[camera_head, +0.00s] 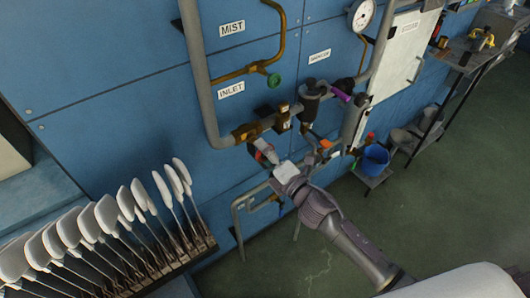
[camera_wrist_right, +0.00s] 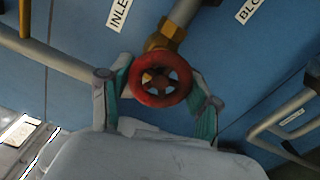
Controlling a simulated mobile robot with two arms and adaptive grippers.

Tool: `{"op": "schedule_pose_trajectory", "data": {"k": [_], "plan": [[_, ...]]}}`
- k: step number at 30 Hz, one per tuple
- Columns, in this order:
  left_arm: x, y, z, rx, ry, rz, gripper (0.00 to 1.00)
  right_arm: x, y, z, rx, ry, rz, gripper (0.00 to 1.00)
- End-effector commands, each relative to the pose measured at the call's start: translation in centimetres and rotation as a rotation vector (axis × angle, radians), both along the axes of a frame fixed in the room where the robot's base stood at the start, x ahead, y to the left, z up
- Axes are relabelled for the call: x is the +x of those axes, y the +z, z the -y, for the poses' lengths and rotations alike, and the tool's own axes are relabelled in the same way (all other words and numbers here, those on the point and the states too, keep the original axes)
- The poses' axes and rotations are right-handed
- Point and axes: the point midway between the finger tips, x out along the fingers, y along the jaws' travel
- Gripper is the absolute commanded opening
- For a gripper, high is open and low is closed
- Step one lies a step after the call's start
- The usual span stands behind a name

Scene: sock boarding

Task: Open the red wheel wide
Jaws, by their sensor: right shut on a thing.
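The red wheel (camera_wrist_right: 158,101) is a round spoked handwheel on a brass valve (camera_wrist_right: 160,38), centred in the right wrist view. My right gripper (camera_wrist_right: 158,84) has one teal-padded finger on each side of the wheel and is shut on its rim. In the head view the red wheel (camera_head: 261,144) is mostly hidden by my right gripper (camera_head: 267,153), which reaches it from the lower right. The brass valve joins the grey pipe near the INLET label (camera_head: 231,90). My left gripper is not in view.
A green handwheel (camera_head: 274,80) sits above on a brass branch line. A black fitting (camera_head: 311,98) and an orange-handled valve (camera_head: 322,142) stand close to the right. A rack of white sock boards (camera_head: 108,214) stands lower left. A blue bucket (camera_head: 374,159) stands to the right.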

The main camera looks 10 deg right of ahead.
Motion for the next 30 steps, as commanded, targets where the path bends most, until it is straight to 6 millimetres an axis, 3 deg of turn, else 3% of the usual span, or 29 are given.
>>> {"op": "schedule_pose_trajectory", "data": {"k": [1, 5, 17, 30], "plan": [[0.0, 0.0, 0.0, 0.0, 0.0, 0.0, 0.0, 0.0, -0.2, 0.1, -0.006, -0.001, -0.003, 0.67], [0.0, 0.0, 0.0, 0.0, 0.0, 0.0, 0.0, 0.0, -0.2, 0.0, -0.004, -0.001, -0.002, 0.88], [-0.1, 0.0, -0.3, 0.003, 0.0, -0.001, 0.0, -0.5, -0.1, 0.2, 0.0, 0.0, -0.001, 0.88], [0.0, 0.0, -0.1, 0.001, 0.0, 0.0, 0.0, -8.1, -0.2, 3.3, -0.001, -0.001, -0.005, 0.88]]}}
